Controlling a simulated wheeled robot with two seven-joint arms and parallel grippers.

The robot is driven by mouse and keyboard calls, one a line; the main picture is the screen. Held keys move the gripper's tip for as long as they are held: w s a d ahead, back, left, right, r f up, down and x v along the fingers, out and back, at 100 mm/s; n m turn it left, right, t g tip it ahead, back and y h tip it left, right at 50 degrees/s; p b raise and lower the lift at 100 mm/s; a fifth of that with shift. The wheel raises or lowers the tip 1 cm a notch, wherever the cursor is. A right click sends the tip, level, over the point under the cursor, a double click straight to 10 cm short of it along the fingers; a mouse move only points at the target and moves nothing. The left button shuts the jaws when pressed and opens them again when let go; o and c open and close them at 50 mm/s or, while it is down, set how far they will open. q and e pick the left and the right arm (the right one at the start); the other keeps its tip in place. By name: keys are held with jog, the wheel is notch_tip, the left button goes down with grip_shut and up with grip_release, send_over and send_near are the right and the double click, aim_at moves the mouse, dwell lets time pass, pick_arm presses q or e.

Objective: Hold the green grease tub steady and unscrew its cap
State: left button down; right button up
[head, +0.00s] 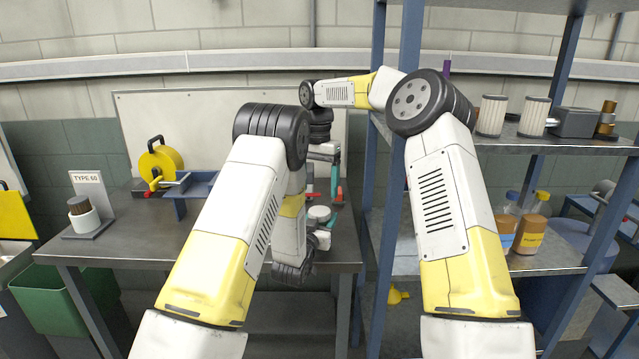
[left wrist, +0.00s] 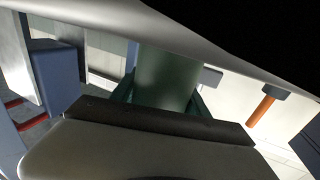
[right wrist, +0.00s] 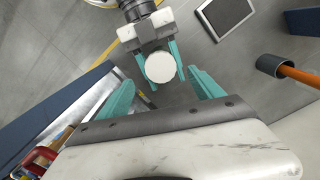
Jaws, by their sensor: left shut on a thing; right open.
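The green grease tub (left wrist: 165,80) sits between the teal fingers of my left gripper (left wrist: 162,100), which is shut on it. Its round white cap (right wrist: 160,67) faces the right wrist camera, and the left gripper's fingers show on both sides of it. In the head view the cap (head: 319,213) shows above the left gripper, and the tub's body is mostly hidden. My right gripper (head: 324,181) points down above the cap, open and apart from it. In the right wrist view its two teal fingers stand wide, with the cap showing between and beyond them.
A blue shelf rack (head: 390,150) stands close at right with white filters (head: 491,115) and orange bottles (head: 531,225). An orange-handled tool (right wrist: 290,70) shows in the right wrist view.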

aim_at(320, 211)
jog(key=m, duration=0.4)
jog(key=shift+d+r, duration=0.1)
jog(key=shift+r, duration=0.05)
jog(key=m, duration=0.4)
jog(key=shift+w+r, duration=0.1)
jog(key=shift+f, duration=3.95)
jog(key=shift+c, duration=0.5)
